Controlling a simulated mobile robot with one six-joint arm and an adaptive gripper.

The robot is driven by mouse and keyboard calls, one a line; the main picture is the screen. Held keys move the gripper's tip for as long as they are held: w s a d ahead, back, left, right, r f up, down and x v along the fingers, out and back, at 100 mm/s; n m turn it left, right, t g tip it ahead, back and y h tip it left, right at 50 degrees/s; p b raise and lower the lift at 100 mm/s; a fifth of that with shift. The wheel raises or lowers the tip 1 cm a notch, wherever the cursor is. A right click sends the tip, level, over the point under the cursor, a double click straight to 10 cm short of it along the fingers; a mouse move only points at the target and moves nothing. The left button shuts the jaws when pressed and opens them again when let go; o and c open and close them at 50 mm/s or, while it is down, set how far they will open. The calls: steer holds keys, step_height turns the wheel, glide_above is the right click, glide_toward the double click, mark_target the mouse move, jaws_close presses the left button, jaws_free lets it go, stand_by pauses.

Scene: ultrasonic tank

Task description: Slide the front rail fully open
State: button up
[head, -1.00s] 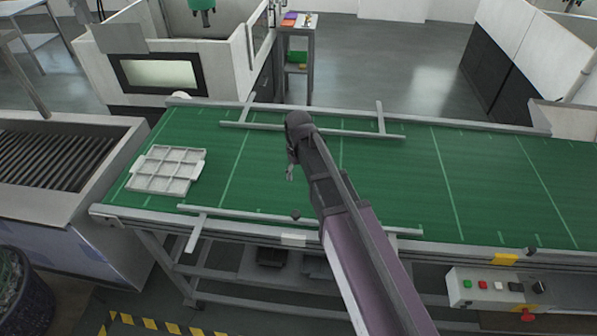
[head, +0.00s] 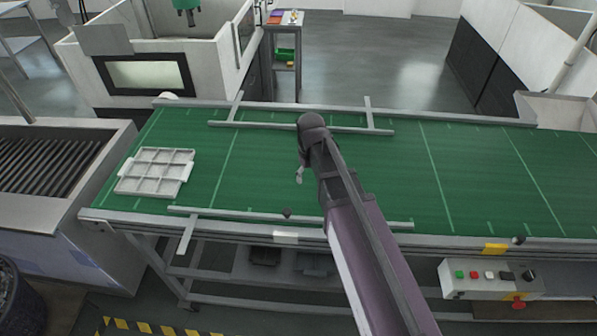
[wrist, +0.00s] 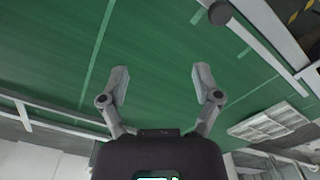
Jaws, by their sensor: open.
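The front rail (head: 240,214) is a thin grey bar along the near side of the green conveyor belt. A bracket rod (head: 187,235) sticks out over the belt's near edge at its left end. A dark round knob (head: 287,212) stands at the rail's middle and also shows at the top right of the wrist view (wrist: 220,13). My gripper (head: 299,175) is over the belt, beyond the rail and knob. In the wrist view my gripper (wrist: 160,72) is open, its two fingers wide apart with only green belt between them. It appears apart from the rail and knob. My arm hides part of the rail's right half.
A far rail (head: 260,125) runs along the belt's back side. A pale compartmented tray (head: 157,172) lies at the belt's left end. A control box (head: 490,278) with buttons hangs at the near right. The belt's right part is clear.

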steer(key=s+d+f+m+b, duration=0.2)
steer(key=s+d+f+b, duration=0.1)
steer(key=d, duration=0.2)
steer(key=s+d+f+m+b, duration=0.2)
steer(key=s+d+f+b, duration=0.1)
steer(key=d, duration=0.3)
steer(key=s+d+f+m+b, duration=0.2)
steer(key=s+d+f+b, duration=0.1)
steer(key=d, duration=0.3)
steer(key=shift+s+f+m, duration=0.15)
steer(key=shift+s+m, duration=0.15)
steer(key=shift+s, duration=0.45)
steer(key=w+a+r+n+p, duration=0.4)
steer(key=w+a+r+p, duration=0.2)
steer(key=w+a, duration=0.5)
steer(key=w+a+r+n+p, duration=0.4)
steer(key=w+a+r+p, duration=0.2)
steer(key=w+a, duration=0.5)
steer(key=shift+w, duration=1.75)
steer(key=shift+r, duration=0.1)
